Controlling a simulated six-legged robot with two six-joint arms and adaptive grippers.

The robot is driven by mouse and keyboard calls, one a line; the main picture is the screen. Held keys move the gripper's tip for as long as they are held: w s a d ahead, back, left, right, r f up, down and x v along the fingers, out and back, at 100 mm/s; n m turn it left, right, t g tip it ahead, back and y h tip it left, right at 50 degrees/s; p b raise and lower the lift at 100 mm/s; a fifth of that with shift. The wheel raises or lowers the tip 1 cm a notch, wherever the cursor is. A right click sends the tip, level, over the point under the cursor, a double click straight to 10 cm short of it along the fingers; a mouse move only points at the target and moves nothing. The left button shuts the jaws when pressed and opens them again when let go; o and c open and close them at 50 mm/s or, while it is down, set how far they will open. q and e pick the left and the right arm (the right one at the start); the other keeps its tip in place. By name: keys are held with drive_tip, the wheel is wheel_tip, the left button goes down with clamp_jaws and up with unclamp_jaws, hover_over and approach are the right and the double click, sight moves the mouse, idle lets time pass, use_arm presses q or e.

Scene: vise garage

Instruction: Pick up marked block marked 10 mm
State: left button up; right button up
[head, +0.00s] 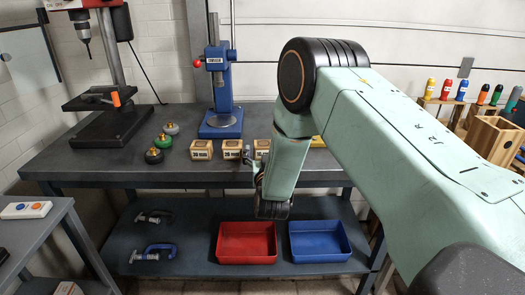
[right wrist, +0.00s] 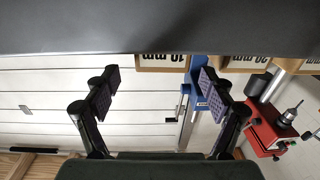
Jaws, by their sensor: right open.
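The block marked 10 mm is a small wooden block near the table's front edge, partly hidden behind my right arm in the head view (head: 262,145). In the right wrist view the 10 mm block (right wrist: 163,65) shows upside down at the top, partly cut off by a dark part. My right gripper (head: 250,162) is at the table's front edge, beside the 20 mm and 10 mm blocks. In the right wrist view its two fingers (right wrist: 158,90) are wide apart with nothing between them. My left gripper is not in view.
The 20 mm block (head: 231,149) and 30 mm block (head: 201,149) stand to the left. A blue press (head: 221,115) stands behind them. Several round knobbed pieces (head: 162,142) lie further left. A red tray (head: 247,225) and blue tray (head: 320,225) are on the lower shelf.

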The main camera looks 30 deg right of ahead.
drive_tip(key=shift+x, duration=1.1)
drive_tip(key=shift+w, duration=0.4)
drive_tip(key=shift+s+d, duration=0.15)
drive_tip(key=shift+c, duration=1.4)
drive_tip(key=c, duration=1)
